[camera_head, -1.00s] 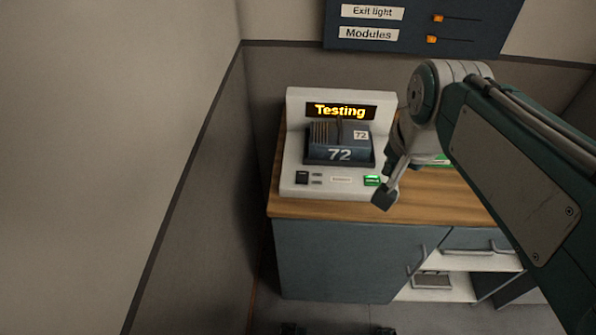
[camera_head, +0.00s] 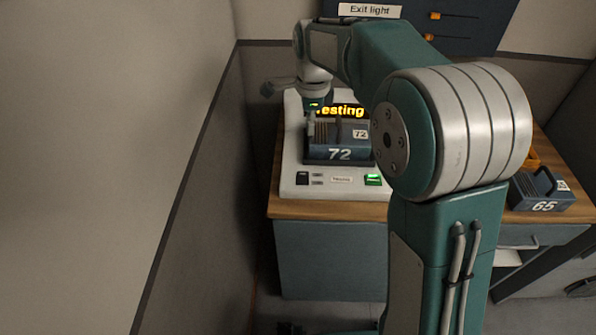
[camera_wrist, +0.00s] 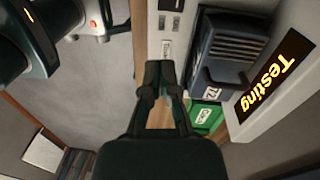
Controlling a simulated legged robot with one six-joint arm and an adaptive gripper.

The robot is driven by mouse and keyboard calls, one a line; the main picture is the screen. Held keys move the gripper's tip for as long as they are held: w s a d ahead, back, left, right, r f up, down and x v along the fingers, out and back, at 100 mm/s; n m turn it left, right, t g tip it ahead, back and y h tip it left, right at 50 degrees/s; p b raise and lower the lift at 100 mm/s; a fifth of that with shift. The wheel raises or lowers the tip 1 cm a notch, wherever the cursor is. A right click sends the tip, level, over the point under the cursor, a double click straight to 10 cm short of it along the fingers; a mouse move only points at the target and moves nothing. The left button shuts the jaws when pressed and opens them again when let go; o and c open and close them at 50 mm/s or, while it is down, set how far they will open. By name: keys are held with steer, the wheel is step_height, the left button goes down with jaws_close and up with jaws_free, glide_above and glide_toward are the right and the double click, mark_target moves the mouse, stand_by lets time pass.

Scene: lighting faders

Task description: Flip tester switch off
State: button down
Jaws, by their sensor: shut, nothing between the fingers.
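The white tester (camera_head: 290,160) stands on the wooden worktop, its display (camera_head: 345,111) lit with "Testing". A dark module marked 72 (camera_head: 335,152) sits in it; it also shows in the wrist view (camera_wrist: 228,55). A lit green rocker switch (camera_head: 373,180) is at the tester's front right, and a dark square control (camera_head: 302,178) at its front left. In the wrist view my gripper (camera_wrist: 160,78) is shut and empty, with its fingers over the tester's front panel (camera_wrist: 168,30). The fingers seem to hide the green switch there; contact cannot be told.
A module marked 65 (camera_head: 541,192) stands on the worktop at the right. A green block (camera_wrist: 206,116) with a white label lies near the tester in the wrist view. A wall panel with sliders (camera_head: 460,25) is behind. My arm covers much of the worktop.

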mark_target(301, 179)
steer(key=shift+w+a+f+m, duration=0.75)
steer(key=shift+a+f, duration=0.15)
steer(key=shift+f, duration=0.1)
steer(key=f, duration=0.4)
steer(key=s+f, duration=0.1)
steer(key=f, duration=0.9)
steer(key=shift+s, duration=0.35)
steer(key=shift+s+f, duration=0.15)
steer(key=shift+f, duration=0.1)
